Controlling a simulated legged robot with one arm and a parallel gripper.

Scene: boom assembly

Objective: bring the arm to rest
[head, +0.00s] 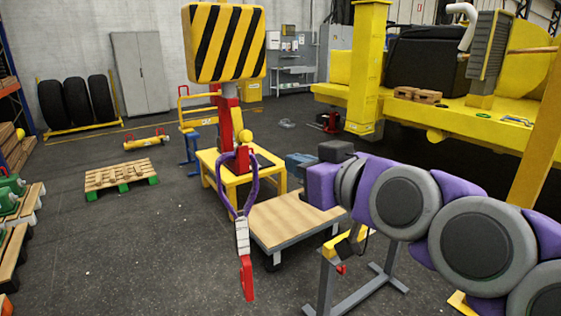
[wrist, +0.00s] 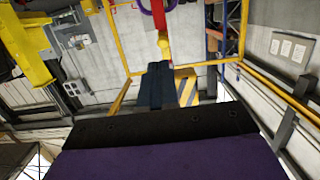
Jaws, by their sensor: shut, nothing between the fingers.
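My purple and grey arm reaches in from the right in the head view. My gripper (head: 299,163) is at its left end, shut and empty, above the back of a wood-topped cart. In the wrist view my gripper (wrist: 157,72) shows dark fingers together with nothing between them. A yellow and black striped hook block (head: 224,43) hangs left of the gripper. A purple sling (head: 248,180) hangs in a loop with a red hook (head: 246,278) at its lower end. The sling also shows at the top of the wrist view (wrist: 147,8).
The wood-topped cart (head: 288,217) stands below my gripper, with a grey trestle (head: 326,285) in front. A yellow stand (head: 209,165) is behind the sling. A yellow machine (head: 460,118) fills the back right.

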